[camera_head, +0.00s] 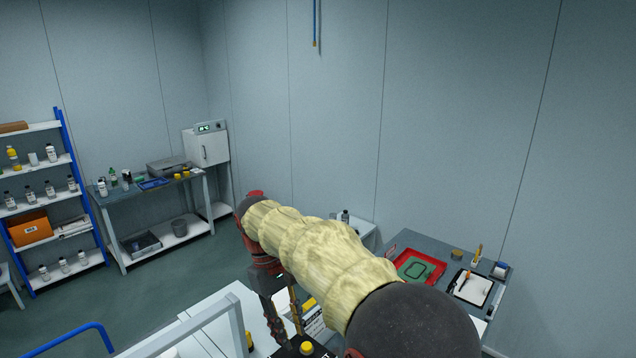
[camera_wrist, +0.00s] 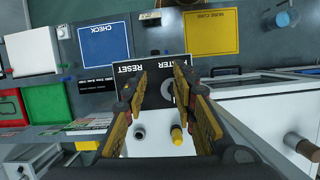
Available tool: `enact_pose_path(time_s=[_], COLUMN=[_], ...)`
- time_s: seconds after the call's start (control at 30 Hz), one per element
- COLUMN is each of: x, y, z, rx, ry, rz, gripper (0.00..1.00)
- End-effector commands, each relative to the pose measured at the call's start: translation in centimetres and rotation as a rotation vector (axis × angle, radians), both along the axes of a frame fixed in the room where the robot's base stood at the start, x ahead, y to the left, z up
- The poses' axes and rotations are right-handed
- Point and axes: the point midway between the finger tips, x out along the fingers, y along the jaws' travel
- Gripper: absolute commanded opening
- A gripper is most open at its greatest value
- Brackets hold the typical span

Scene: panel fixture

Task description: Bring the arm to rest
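My arm (camera_head: 315,245), in a pale yellow sleeve with dark joints, reaches out across the head view and bends down at its far end. My gripper (camera_wrist: 162,72) shows in the wrist view with its two yellow-and-black fingers apart and nothing held between them. Beyond the fingers is a dark panel label (camera_wrist: 128,69) with "RESET" upside down. A white panel face (camera_wrist: 155,146) with a grey knob (camera_wrist: 139,132) and a yellow knob (camera_wrist: 177,135) shows between the fingers. I cannot tell the gap between fingertips and panel. In the head view the fingertips are not clear.
The wrist view shows a blue "CHECK" pad (camera_wrist: 103,45), a yellow pad (camera_wrist: 211,32), a green tray (camera_wrist: 43,104) and a white cabinet (camera_wrist: 260,105). In the head view, a side table (camera_head: 435,252) is at the right; a shelf (camera_head: 40,212) and bench (camera_head: 150,200) stand far left.

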Motion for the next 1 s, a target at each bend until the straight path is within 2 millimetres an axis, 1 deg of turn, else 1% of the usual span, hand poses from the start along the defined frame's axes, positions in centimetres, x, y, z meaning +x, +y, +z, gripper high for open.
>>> enact_pose_path(time_s=[0.03, 0.17, 0.27, 0.4, 0.47, 0.57, 0.7, 0.77, 0.87, 0.9, 1.0], x=[-0.2, -1.1, -2.2, -4.8, -6.0, -8.4, -11.9, -13.4, -16.1, -17.2, -19.6], y=[-0.9, -3.2, -5.7, -10.0, -11.7, -14.4, -17.7, -19.0, -20.9, -21.6, -23.1], z=[-0.4, -0.5, -0.8, -2.0, -2.7, -4.1, -6.8, -8.2, -10.8, -12.0, -14.9], rx=[0.009, 0.037, 0.066, 0.115, 0.135, 0.167, 0.210, 0.227, 0.253, 0.265, 0.289], ry=[-0.015, -0.061, -0.110, -0.201, -0.241, -0.307, -0.403, -0.446, -0.517, -0.546, -0.615], rz=[-0.016, -0.064, -0.117, -0.210, -0.249, -0.318, -0.413, -0.454, -0.521, -0.547, -0.610], gripper=[0.27, 0.27, 0.27, 0.27, 0.27, 0.27, 0.27, 0.27, 0.27, 0.27, 0.27])
